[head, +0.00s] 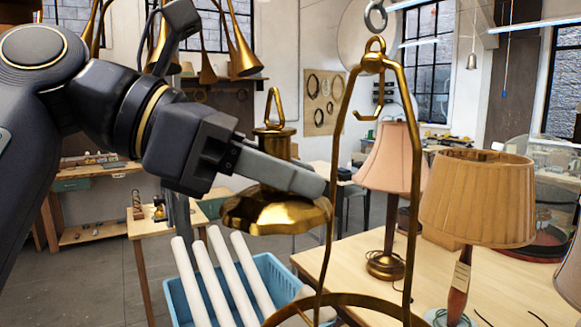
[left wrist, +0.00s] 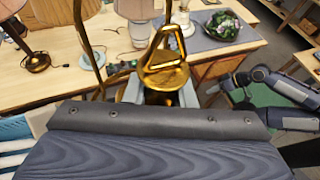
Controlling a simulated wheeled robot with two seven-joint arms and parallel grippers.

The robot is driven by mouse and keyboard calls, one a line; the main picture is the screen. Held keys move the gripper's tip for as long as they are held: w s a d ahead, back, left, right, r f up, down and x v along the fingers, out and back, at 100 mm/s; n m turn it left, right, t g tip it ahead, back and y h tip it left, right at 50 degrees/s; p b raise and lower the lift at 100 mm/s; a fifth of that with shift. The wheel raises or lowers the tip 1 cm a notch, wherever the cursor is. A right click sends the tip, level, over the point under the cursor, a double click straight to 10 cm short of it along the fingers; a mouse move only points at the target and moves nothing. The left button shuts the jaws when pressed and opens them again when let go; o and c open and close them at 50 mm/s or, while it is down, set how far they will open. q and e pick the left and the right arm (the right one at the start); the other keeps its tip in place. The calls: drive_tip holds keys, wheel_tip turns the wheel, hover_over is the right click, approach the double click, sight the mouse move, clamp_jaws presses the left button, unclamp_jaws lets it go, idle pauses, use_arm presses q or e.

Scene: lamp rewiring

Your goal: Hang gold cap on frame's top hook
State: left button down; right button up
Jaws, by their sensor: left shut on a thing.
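My left gripper (head: 300,178) is shut on the gold cap (head: 275,212) around its narrow neck. The cap hangs upright, flared dish down and triangular loop up. It also shows in the left wrist view (left wrist: 163,78), in front of the gripper. The gold frame (head: 416,170) stands just right of the cap. Its top hook (head: 372,112) curls below the apex, higher than the dish and right of the cap's loop. The loop and hook are apart. In the left wrist view, my right arm reaches in from the right; its gripper (left wrist: 222,88) is too small to read.
A blue crate (head: 277,275) with white tubes stands below the cap. A wooden table (head: 500,280) at right bears a pink-shaded lamp (head: 394,160) and a tan-shaded lamp (head: 475,198). More brass cones hang behind.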

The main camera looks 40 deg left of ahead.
use_arm(q)
drive_tip(key=w+d, duration=0.4)
drive_tip(key=w, duration=0.6)
drive_tip(key=shift+w+f, duration=0.15)
drive_tip(key=shift+f, duration=0.05)
idle(1.1)
drive_tip(key=shift+d, duration=0.1)
idle(0.7)
drive_tip(key=shift+f, duration=0.25)
drive_tip(key=shift+f+b, duration=0.3)
drive_tip(key=shift+f, duration=0.2)
drive_tip(key=c, duration=1.1)
unclamp_jaws()
drive_tip(key=v, duration=0.7)
drive_tip(key=shift+s+a+r, duration=0.1)
drive_tip(key=shift+s+a, duration=0.15)
drive_tip(key=shift+a, duration=0.05)
